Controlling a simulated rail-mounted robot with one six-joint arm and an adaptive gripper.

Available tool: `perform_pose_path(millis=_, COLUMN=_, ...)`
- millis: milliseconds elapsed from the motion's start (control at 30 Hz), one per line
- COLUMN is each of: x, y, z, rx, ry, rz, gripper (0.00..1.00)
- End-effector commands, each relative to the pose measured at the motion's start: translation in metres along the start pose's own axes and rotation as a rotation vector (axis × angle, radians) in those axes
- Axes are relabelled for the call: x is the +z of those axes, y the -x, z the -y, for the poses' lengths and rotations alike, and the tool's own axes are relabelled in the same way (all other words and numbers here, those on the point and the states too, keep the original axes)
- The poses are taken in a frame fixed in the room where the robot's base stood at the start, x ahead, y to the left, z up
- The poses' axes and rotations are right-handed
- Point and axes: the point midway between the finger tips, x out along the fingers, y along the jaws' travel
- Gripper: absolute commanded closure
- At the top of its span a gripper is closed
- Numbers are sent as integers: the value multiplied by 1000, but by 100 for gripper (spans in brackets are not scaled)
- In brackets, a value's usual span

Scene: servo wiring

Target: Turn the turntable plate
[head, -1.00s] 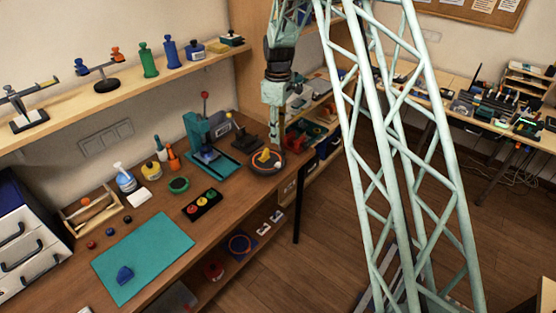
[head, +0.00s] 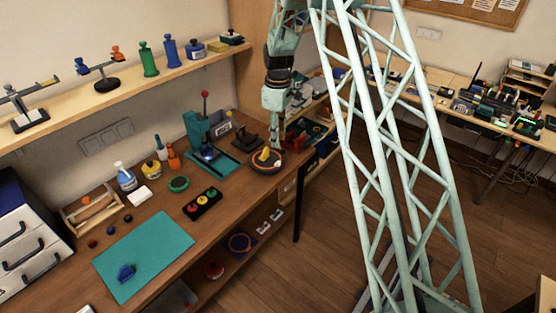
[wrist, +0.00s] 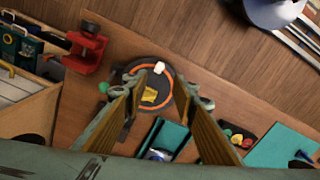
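The turntable plate (head: 267,167) is a round dark disc with an orange ring, near the right end of the wooden workbench. It also shows in the wrist view (wrist: 165,100), with a yellow piece (wrist: 150,96) and a small white piece (wrist: 159,68) on it. My gripper (head: 276,147) points down at the plate's far edge in the head view. In the wrist view my gripper (wrist: 160,96) is open, its two fingers apart on either side of the plate with nothing held between them. Whether a fingertip touches the plate cannot be told.
A teal press (head: 205,140) stands left of the plate, with a dark stand (head: 246,142) behind it. A three-button box (head: 202,203) and a teal mat (head: 150,250) lie farther left. A red clamp (wrist: 85,48) and a wooden bin (wrist: 35,105) are beside the plate.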

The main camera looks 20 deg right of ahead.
Motion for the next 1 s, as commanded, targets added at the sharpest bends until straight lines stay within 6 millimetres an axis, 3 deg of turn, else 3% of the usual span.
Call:
perform_pose_path(millis=700, x=0, y=-83, z=1, rx=-2, ry=0, rz=2, gripper=74)
perform_pose_path(millis=1000, x=0, y=-110, z=1, rx=-2, ry=0, rz=1, gripper=74)
